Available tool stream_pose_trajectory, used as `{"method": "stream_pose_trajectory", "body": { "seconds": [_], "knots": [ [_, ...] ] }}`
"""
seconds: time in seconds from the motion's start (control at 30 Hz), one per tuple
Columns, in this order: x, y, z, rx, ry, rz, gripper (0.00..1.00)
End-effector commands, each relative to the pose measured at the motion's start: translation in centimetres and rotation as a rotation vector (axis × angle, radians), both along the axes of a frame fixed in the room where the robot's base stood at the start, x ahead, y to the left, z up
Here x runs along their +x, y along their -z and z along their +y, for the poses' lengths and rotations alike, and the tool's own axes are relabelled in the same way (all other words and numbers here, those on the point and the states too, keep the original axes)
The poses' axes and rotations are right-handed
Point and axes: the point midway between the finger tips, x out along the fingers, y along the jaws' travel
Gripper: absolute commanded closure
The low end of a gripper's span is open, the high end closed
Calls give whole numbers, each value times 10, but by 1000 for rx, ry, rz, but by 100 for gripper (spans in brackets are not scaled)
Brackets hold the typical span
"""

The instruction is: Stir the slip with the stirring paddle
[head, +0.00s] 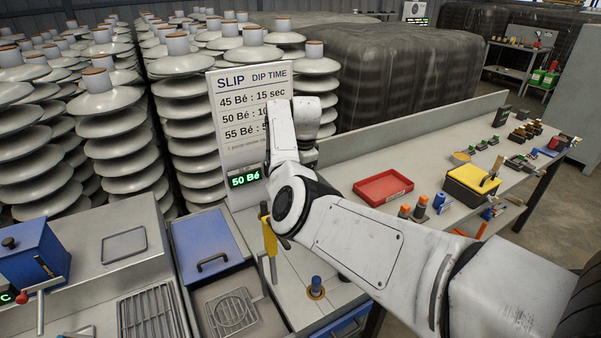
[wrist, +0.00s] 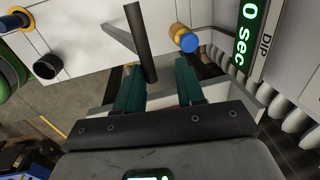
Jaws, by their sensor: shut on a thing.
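In the wrist view my gripper (wrist: 158,78) has two dark green fingers, shut on a dark rod (wrist: 138,35). The rod runs up from between them, and I take it for the stirring paddle; its far end does not show clearly. In the head view my arm bends over the grey counter and hides the gripper. A yellow piece with a grey rod (head: 269,236) shows just left of my arm; I cannot tell whether it is held. The slip itself is not visible. A sign (head: 240,110) headed SLIP stands behind the arm, with a display (head: 245,179) reading 50 Bé.
A blue lid (head: 207,245) with a handle lies left of my arm, above a metal grate (head: 232,312). A blue-topped knob (head: 316,288) stands on the counter. A red tray (head: 384,187) and a yellow box (head: 472,185) are to the right. Insulator stacks (head: 110,135) fill the back left.

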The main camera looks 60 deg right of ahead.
Motion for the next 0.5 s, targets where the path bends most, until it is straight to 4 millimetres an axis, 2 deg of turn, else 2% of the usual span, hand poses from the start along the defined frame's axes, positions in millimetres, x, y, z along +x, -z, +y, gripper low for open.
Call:
{"method": "stream_pose_trajectory", "body": {
  "seconds": [0.03, 0.13, 0.17, 0.5],
  "knots": [
    [12, -5, -1, -22, -8, -38, 100],
    [13, -6, -1, -23, -9, -38, 100],
    [13, -6, -1, -24, -9, -38, 60],
    [12, -4, -2, -22, -7, -37, 60]
  ]
}}
